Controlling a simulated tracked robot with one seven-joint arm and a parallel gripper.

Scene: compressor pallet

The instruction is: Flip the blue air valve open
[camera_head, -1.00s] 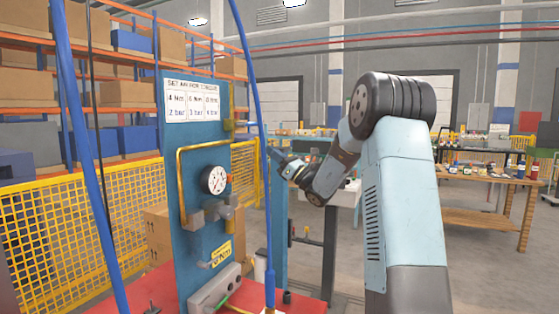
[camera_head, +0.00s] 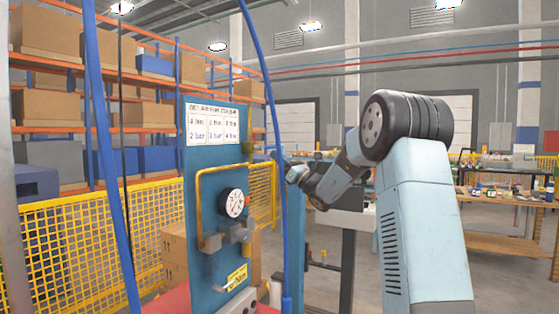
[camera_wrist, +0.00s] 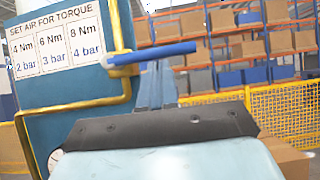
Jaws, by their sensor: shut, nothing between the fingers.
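The blue valve lever (camera_wrist: 152,53) shows in the wrist view as a blue bar. It lies roughly level and runs right from the yellow pipe (camera_wrist: 128,70). My gripper (camera_wrist: 153,80) is shut and empty, with its fingertips just below the lever in the picture. I cannot tell whether they touch it. In the head view my gripper (camera_head: 281,158) is small, right of the blue panel (camera_head: 203,165), and partly behind a thin blue hose. The lever cannot be made out clearly in the head view.
The panel carries a torque chart (camera_head: 213,124), a round gauge (camera_head: 231,203) and a yellow pipe (camera_head: 198,200). Blue hoses (camera_head: 268,110) hang around it. A yellow mesh fence (camera_head: 75,240) and shelving stand behind. A wooden table (camera_head: 505,240) stands at right.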

